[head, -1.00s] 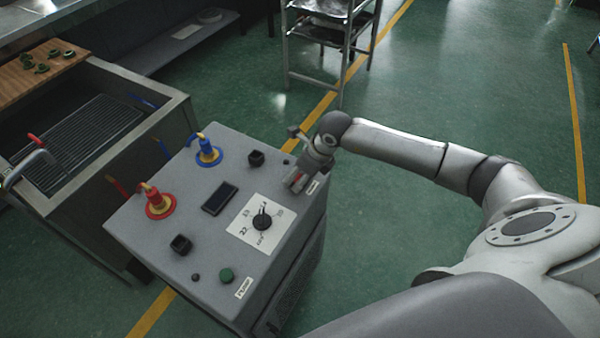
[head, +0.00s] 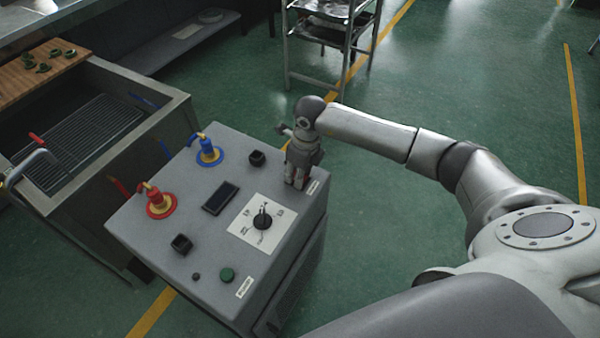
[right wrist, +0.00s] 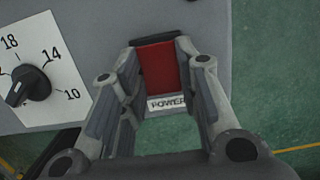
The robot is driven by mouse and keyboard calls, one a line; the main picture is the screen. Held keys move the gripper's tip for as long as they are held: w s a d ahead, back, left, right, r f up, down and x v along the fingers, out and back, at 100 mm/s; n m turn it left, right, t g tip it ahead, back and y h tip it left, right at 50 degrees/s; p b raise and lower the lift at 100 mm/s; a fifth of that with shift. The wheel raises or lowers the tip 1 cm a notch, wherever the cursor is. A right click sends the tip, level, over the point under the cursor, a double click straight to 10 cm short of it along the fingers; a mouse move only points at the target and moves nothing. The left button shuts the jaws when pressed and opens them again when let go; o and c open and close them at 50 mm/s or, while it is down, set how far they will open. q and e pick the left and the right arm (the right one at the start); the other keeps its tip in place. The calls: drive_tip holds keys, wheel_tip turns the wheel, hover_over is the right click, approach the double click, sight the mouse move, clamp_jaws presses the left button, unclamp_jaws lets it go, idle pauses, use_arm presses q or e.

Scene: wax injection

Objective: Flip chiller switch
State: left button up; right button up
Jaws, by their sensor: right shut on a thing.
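The grey chiller box (head: 185,225) stands left of centre in the head view. Its red power switch (right wrist: 157,68) shows in the right wrist view, in a dark frame above a white POWER label (right wrist: 167,103). My right gripper (head: 297,181) points down at the box's right corner. In the right wrist view its two fingers (right wrist: 160,82) are closed in on both sides of the red switch. In the head view the gripper mostly hides the switch. My left gripper is in no view.
The box top also bears a black dial (head: 263,220), a dark display (head: 220,198), a green button (head: 227,275), and red (head: 158,203) and blue (head: 208,153) hose fittings. A sink-like tank (head: 180,110) stands at left, a metal rack (head: 330,50) behind. Floor at right is clear.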

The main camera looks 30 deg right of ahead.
drive_tip(key=shift+w+a+g+h, duration=0.15)
drive_tip(key=shift+g+h, duration=0.25)
drive_tip(key=shift+g, duration=0.3)
drive_tip(key=o, duration=1)
wheel_tip(320, 180, up, 12)
